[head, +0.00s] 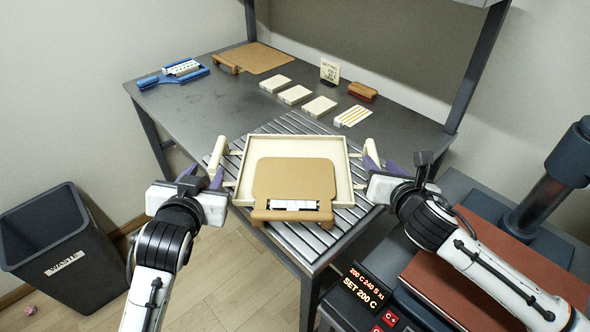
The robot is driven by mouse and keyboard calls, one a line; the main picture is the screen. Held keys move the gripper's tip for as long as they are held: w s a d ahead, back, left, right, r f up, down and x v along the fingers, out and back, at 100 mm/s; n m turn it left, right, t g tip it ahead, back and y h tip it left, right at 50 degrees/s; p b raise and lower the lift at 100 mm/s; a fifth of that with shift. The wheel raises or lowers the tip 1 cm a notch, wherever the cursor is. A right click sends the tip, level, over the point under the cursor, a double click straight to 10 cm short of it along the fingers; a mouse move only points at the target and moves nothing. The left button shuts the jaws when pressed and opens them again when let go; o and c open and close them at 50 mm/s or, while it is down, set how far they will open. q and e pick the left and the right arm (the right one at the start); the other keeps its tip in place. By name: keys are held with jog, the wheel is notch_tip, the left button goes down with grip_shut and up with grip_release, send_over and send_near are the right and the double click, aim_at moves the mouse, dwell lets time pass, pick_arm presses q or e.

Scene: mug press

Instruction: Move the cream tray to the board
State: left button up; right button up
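The cream tray (346,185) lies level on the slatted metal strip at the table's front, with a bar handle on its left (218,150) and another on its right (371,150). A tan panel (293,178) with a handle at its near edge covers much of the tray's middle and front. A tan board (258,58) lies flat at the table's back left. My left gripper (204,178) is at the near end of the left handle. My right gripper (381,166) is at the near end of the right handle. Whether either grips is hidden.
Several cream blocks (294,95) lie in a row mid-table, with a small sign (329,71) and a brown block (362,91) behind. A blue holder (173,74) is at the back left. A press column (545,190) stands right. The table's left middle is clear.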

jog(key=v, duration=0.6)
dwell(0.4)
